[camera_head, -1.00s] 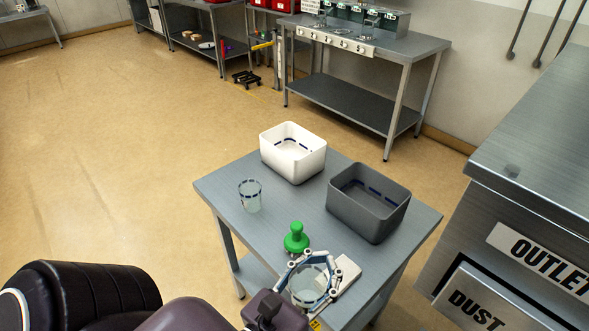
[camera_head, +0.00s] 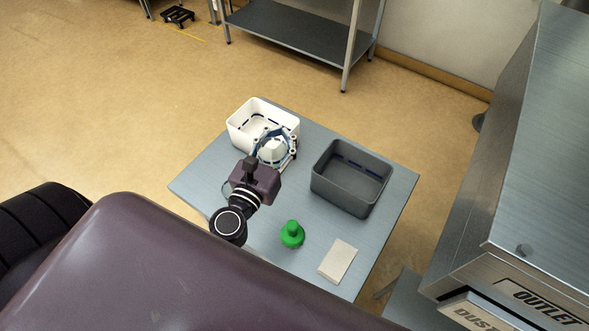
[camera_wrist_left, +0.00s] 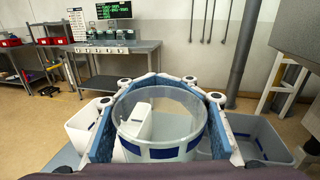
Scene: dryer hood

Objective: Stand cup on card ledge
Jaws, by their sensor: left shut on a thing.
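My left gripper (camera_head: 276,147) is shut on a clear cup with blue dashes. In the left wrist view the cup (camera_wrist_left: 160,153) fills the space between the blue fingers, open rim up. In the head view the gripper hides most of it, in front of the white bin. A white upright piece (camera_wrist_left: 138,122) shows through the cup wall; I cannot tell if it is inside or behind. A pale flat card-like block (camera_head: 338,261) lies on the table's near right part, apart from the gripper. I cannot tell which piece is the card ledge. My right gripper is not in view.
The white bin (camera_head: 234,134) stands at the table's far left, the grey bin (camera_head: 340,190) right of the gripper. A green knobbed object (camera_head: 292,234) stands near the block. The table (camera_head: 390,215) is bare around the block. A metal outlet cabinet (camera_head: 520,180) stands at right.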

